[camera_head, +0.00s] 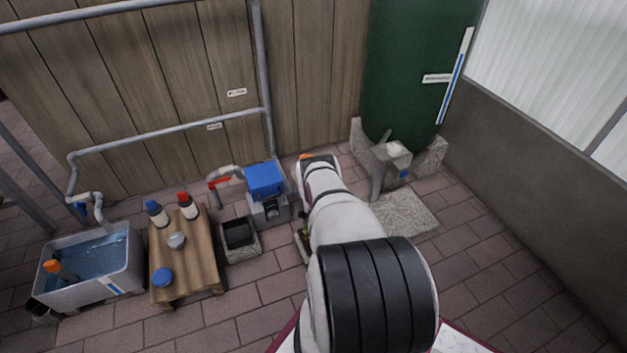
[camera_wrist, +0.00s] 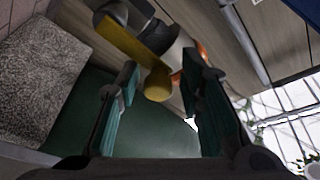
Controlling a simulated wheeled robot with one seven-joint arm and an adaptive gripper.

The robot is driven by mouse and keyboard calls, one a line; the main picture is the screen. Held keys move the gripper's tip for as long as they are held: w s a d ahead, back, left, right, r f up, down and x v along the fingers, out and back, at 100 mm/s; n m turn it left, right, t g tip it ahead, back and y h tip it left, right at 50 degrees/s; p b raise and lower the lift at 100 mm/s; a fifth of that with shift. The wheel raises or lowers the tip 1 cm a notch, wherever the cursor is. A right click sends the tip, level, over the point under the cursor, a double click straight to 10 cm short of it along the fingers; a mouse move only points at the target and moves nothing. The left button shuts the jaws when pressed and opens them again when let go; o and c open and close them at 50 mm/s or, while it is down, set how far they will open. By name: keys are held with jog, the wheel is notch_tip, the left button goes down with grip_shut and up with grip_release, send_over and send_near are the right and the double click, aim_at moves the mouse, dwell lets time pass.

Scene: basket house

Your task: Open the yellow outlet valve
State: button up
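The yellow outlet valve shows in the wrist view as a yellow lever (camera_wrist: 135,45) with a rounded end, fixed to a grey metal valve body (camera_wrist: 170,38). My gripper (camera_wrist: 160,70) is open, with teal-padded fingers on either side of the lever's rounded end. I see gaps between the lever and both fingers; I cannot tell how deep the end sits between them. In the head view my own arm covers the gripper and the yellow lever.
A green tank (camera_head: 415,70) stands on concrete blocks (camera_head: 430,157) at the back right. A blue-topped pump (camera_head: 265,180) with a red-handled pipe is left of my arm. A wooden table (camera_head: 190,255) with bottles and a water tub (camera_head: 95,283) stand further left. Paving is free at right.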

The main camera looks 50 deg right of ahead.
jog(key=shift+s, duration=0.1)
jog(key=shift+s+a+f, duration=0.1)
jog(key=shift+s+a, duration=0.05)
jog(key=shift+a, duration=0.05)
jog(key=v, duration=1.1)
jog(key=shift+a, duration=0.25)
jog(key=shift+s+f, duration=0.1)
